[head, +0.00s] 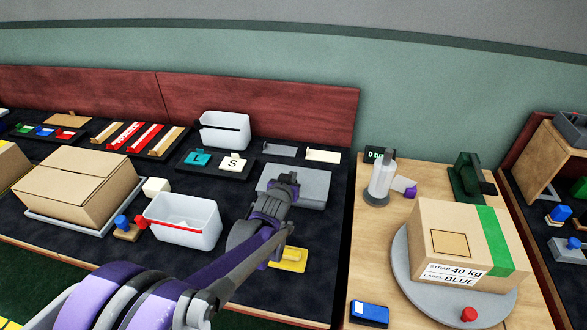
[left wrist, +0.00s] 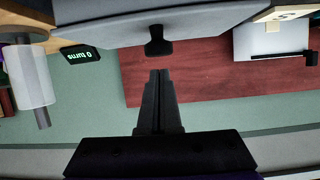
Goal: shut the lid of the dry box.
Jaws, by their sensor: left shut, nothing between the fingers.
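The dry box appears to be the grey flat-topped box (head: 314,188) near the right end of the dark bench. My left gripper (head: 290,180) is over it in the head view and covers part of its top and front. In the left wrist view, a broad grey panel (left wrist: 110,28) fills the top, with a dark tab (left wrist: 158,46) at its edge. The shut, empty fingers of my left gripper (left wrist: 158,74) point at this tab with a small gap in the picture. I cannot tell whether the lid is fully down. My right gripper is not in view.
A white bin (head: 190,238) stands left of my left arm, and another white bin (head: 224,132) is at the back. A yellow plate (head: 290,258) lies in front. A cardboard carton (head: 450,225) sits on a round grey turntable (head: 398,285) on the wooden table at right.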

